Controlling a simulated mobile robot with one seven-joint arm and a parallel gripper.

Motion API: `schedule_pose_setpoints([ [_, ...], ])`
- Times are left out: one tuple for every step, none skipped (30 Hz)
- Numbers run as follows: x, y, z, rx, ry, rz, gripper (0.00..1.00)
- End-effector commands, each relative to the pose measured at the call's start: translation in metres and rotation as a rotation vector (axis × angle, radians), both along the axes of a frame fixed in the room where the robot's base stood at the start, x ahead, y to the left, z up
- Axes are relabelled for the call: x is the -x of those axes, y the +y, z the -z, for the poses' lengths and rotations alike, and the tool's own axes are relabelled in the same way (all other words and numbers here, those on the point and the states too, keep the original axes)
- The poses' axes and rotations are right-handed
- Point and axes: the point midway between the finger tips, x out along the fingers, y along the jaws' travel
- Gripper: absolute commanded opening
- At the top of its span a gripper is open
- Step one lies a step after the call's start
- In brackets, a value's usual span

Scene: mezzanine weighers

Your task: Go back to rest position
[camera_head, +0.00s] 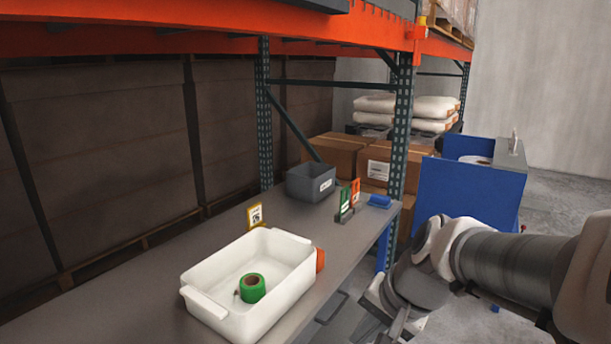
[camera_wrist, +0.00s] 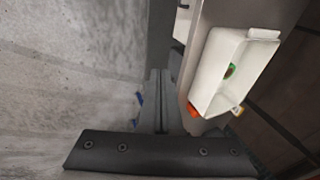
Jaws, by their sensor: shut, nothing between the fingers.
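My arm reaches in from the right in the head view, and my gripper (camera_head: 392,325) hangs beside the bench's front edge, low in the picture. It is shut and empty. In the wrist view my gripper (camera_wrist: 163,80) shows with its fingers together, clear of every object. A white tray (camera_head: 215,312) stands on the grey bench (camera_head: 110,318) to the left of my gripper. A green roll of tape (camera_head: 252,288) lies in the tray. The white tray (camera_wrist: 208,62) and the green roll (camera_wrist: 231,70) also show in the wrist view.
An orange object (camera_head: 320,260) sits behind the tray's right side. Farther back on the bench are a grey bin (camera_head: 309,184), a green upright holder (camera_head: 345,206), a blue item (camera_head: 379,201) and a yellow-framed sign (camera_head: 255,214). A rack post (camera_head: 401,130) and blue cart (camera_head: 468,195) stand beyond.

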Motion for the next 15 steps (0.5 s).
schedule_pose_setpoints([
  [0.013,-0.003,-0.009,0.056,-0.038,-0.062,0.0],
  [0.02,-0.006,-0.013,0.09,-0.056,-0.098,0.0],
  [0.029,-0.01,-0.018,0.134,-0.078,-0.144,0.0],
  [0.036,-0.012,-0.021,0.167,-0.095,-0.177,0.0],
  [0.042,-0.016,-0.024,0.199,-0.109,-0.208,0.0],
  [0.05,-0.02,-0.028,0.241,-0.13,-0.248,0.0],
  [0.056,-0.023,-0.031,0.272,-0.145,-0.276,0.0],
  [0.062,-0.026,-0.033,0.299,-0.156,-0.301,0.0],
  [0.069,-0.03,-0.036,0.337,-0.172,-0.335,0.0],
  [0.073,-0.034,-0.038,0.364,-0.184,-0.358,0.0],
  [0.078,-0.037,-0.04,0.391,-0.196,-0.379,0.0],
  [0.084,-0.041,-0.042,0.425,-0.209,-0.407,0.0],
  [0.088,-0.044,-0.044,0.45,-0.219,-0.427,0.0],
  [0.093,-0.047,-0.045,0.474,-0.23,-0.447,0.0],
  [0.098,-0.052,-0.047,0.508,-0.242,-0.471,0.0],
])
